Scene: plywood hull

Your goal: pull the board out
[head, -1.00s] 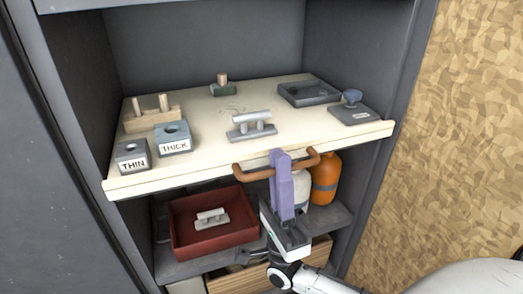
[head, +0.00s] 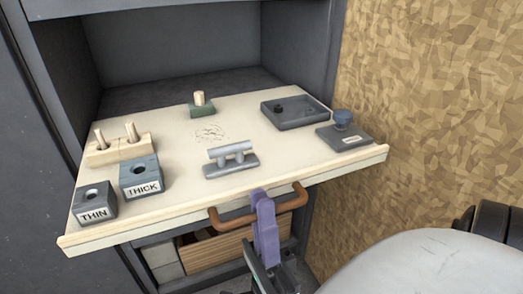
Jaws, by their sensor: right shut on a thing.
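The board (head: 270,158) is a pale cream pull-out shelf in a dark grey cabinet, and it sticks out well past the cabinet's front. A brown bar handle (head: 233,217) is fixed along its front edge. My right gripper (head: 262,204), with purple fingers, is shut on the handle near its middle. My left gripper is not in view.
On the board stand blocks marked THIN (head: 95,204) and THICK (head: 140,178), a wooden peg block (head: 120,148), a grey cleat (head: 231,160), a small green peg base (head: 201,107), a dark tray (head: 296,113) and a knobbed stamp (head: 344,132). A wood-chip wall (head: 430,110) is at right.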

